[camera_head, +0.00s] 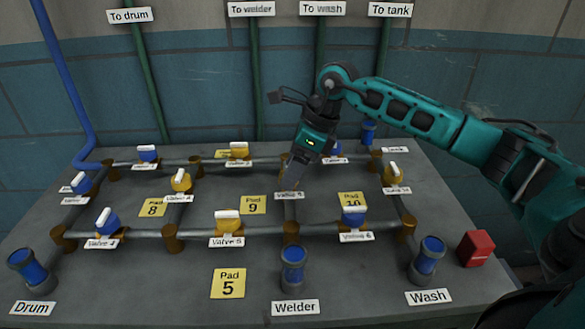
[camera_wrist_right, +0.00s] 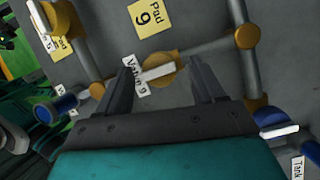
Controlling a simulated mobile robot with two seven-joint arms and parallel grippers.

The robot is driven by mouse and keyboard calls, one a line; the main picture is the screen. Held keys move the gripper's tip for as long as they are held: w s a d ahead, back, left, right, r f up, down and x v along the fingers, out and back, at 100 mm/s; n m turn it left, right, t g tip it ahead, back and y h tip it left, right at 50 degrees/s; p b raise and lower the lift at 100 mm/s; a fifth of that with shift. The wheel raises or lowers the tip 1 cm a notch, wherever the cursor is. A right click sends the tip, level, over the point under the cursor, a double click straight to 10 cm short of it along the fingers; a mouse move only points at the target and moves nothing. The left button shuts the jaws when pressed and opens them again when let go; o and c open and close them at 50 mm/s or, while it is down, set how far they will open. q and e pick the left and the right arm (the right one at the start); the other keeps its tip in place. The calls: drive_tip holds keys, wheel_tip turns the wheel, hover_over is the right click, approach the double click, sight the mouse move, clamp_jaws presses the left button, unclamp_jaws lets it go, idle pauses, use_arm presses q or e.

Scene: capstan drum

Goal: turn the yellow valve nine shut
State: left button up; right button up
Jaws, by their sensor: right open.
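My right gripper (camera_head: 292,180) points down over valve nine in the head view and hides the valve body there; only its label (camera_head: 289,195) shows. In the right wrist view, the yellow valve nine (camera_wrist_right: 172,77) has a white handle (camera_wrist_right: 155,72) that lies roughly along its pipe (camera_wrist_right: 212,48). My right gripper (camera_wrist_right: 163,85) is open there, with one finger on each side of the valve. I cannot tell whether the fingers touch the handle. My left gripper is in neither view.
Other valves stand nearby on the grey table: yellow valve five (camera_head: 229,224), blue valve six (camera_head: 353,217) and a yellow valve (camera_head: 391,175) at the right. Blue-topped posts (camera_head: 292,268) line the front. A red block (camera_head: 475,248) sits at the right edge.

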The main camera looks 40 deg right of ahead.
drive_tip(key=shift+a+f, duration=0.1)
drive_tip(key=shift+f, duration=0.1)
drive_tip(key=shift+w, duration=0.1)
drive_tip(key=c, duration=1)
